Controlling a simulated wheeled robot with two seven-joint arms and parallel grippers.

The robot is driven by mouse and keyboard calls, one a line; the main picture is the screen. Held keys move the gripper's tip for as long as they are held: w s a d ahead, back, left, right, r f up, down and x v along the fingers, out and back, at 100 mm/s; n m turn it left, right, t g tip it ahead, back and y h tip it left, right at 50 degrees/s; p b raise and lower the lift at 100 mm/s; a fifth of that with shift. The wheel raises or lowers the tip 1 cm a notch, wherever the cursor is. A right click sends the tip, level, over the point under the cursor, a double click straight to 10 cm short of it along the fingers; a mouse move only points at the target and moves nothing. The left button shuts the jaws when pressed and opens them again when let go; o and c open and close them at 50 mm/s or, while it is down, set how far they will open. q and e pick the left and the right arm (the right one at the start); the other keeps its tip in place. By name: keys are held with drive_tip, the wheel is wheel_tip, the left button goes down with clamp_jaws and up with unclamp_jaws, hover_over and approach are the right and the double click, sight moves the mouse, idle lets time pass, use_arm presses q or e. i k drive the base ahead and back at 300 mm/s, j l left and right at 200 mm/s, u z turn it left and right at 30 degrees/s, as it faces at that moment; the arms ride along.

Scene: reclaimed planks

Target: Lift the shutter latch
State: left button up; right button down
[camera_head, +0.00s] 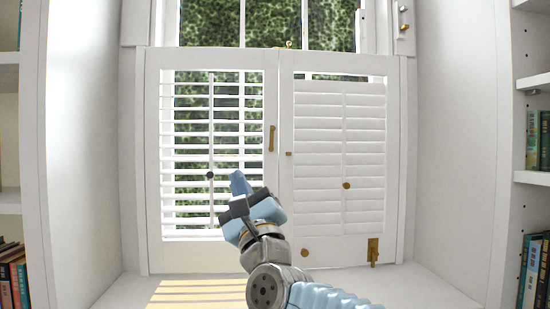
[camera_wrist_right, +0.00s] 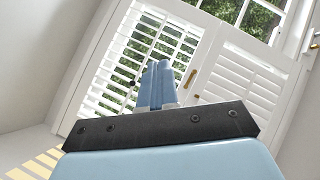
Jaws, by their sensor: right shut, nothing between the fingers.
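The white shutters stand closed across the lower window, with a left panel (camera_head: 154,200) whose slats are open and a right panel (camera_head: 340,225) whose slats are closed. A brass latch-like bar (camera_head: 271,138) is upright on the left panel's inner stile; a brass piece also shows beyond my fingers in the wrist view (camera_wrist_right: 191,78). A small brass piece (camera_head: 288,153) sits on the right panel near the seam. I cannot tell for sure which is the latch. My right gripper (camera_head: 238,182) is shut and empty, below and left of the bar, apparently apart from it. My left gripper is out of view.
A brass bolt (camera_head: 373,250) is low on the right panel, and a round brass knob (camera_head: 346,185) is on its slats. A dark knob (camera_head: 210,175) is on the left slats. Bookshelves with books (camera_head: 537,140) flank the recess. The sill (camera_head: 420,288) is clear.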

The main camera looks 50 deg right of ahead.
sight(273, 128)
drive_tip(key=l+u, duration=0.15)
drive_tip(key=l, duration=0.8)
drive_tip(key=l+u, duration=0.15)
drive_tip(key=l, duration=0.85)
drive_tip(key=k, duration=0.05)
